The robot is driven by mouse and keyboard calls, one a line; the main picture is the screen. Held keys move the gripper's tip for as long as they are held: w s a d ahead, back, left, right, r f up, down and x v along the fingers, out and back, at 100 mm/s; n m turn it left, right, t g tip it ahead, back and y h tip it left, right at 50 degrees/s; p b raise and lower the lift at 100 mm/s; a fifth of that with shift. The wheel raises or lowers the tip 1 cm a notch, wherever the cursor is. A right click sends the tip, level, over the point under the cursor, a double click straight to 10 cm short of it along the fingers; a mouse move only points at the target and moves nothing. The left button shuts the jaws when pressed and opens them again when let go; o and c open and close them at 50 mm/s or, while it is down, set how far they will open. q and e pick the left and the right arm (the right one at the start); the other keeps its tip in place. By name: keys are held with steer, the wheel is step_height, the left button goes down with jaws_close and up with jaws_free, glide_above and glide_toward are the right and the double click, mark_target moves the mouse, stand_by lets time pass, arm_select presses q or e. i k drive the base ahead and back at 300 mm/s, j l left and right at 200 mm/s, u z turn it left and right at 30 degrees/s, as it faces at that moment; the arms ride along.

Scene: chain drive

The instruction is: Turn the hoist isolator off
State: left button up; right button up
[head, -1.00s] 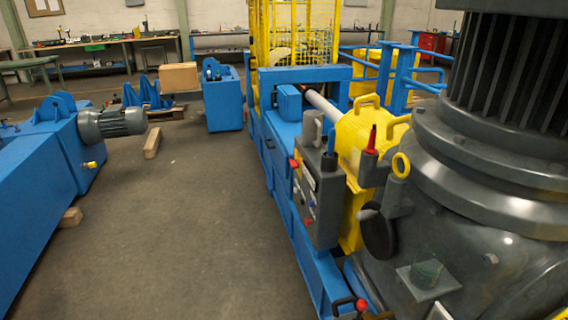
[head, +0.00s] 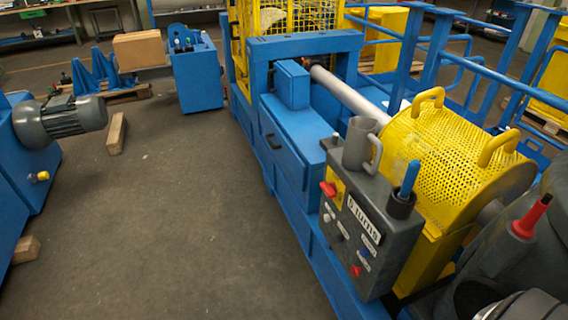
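A grey control box (head: 372,232) stands at the front of the blue machine, beside a yellow perforated guard. On its face, a red switch handle (head: 328,188) sits on a yellow plate at the upper left. A white label plate, several small buttons and a red knob (head: 356,271) are on the same face. The lettering is too small to read surely, so I cannot tell which control is the hoist isolator. Neither of my grippers shows in the head view.
A grey mug (head: 359,145) and a blue-handled tool in a dark cup (head: 405,190) stand on the box. The yellow guard (head: 440,160) and blue railings (head: 440,45) bound the right. A grey motor (head: 62,120) juts in at left. The floor (head: 185,210) between is clear.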

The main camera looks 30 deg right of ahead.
mark_target(330, 189)
steer(key=i+z, duration=0.2)
steer(key=i, duration=0.35)
steer(key=i+j+z, duration=0.15)
steer(key=i, duration=0.4)
steer(key=i+j+z, duration=0.2)
steer(key=i, duration=0.35)
steer(key=j, duration=0.1)
